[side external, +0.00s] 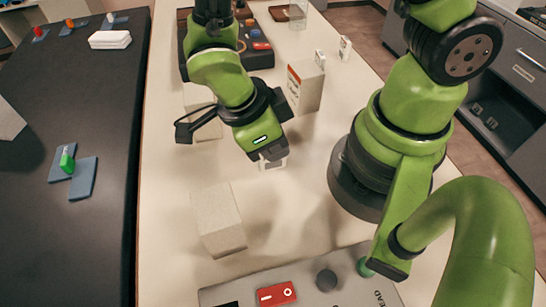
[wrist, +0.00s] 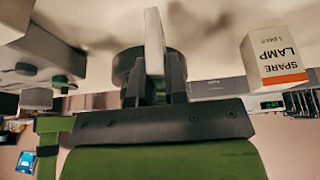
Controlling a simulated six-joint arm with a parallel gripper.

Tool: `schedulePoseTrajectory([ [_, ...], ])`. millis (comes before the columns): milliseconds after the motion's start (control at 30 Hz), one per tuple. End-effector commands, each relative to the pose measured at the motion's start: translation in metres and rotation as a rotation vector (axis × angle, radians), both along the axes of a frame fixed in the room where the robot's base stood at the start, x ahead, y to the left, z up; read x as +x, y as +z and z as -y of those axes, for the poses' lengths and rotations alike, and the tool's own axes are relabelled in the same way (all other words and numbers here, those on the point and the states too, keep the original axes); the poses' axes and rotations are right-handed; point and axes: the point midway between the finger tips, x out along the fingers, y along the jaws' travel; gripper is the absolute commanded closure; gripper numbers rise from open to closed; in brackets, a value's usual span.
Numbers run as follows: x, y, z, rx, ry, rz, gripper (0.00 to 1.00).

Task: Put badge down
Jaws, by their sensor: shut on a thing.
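My gripper (side external: 270,152) hangs over the cream table, near its middle, pointing down. It is shut on the badge (side external: 275,164), a small white card mostly hidden by the jaws. In the wrist view the badge (wrist: 154,40) shows edge-on as a pale slab between the two dark fingers (wrist: 155,82). I cannot tell whether its lower edge touches the table.
A spare lamp box (side external: 305,87) stands behind the gripper; it also shows in the wrist view (wrist: 276,56). A plain pale box (side external: 219,219) stands front left. A grey panel with a red block (side external: 276,294) lies at the front. Table (side external: 165,235) is clear at left.

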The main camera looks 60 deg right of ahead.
Motion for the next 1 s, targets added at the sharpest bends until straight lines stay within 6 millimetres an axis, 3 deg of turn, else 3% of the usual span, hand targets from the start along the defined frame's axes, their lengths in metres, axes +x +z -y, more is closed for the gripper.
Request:
schedulePoseTrajectory([
  [300, 0.0, -0.038, 0.0, -0.001, 0.0, -0.003, 1.0],
  [700, 0.0, -0.043, 0.0, 0.0, 0.001, -0.002, 1.0],
  [733, 0.0, -0.043, 0.0, 0.001, 0.001, -0.001, 0.79],
  [800, 0.0, -0.043, 0.0, 0.001, 0.001, -0.001, 0.63],
  [1000, 0.0, -0.042, 0.0, 0.001, 0.001, -0.001, 0.61],
])
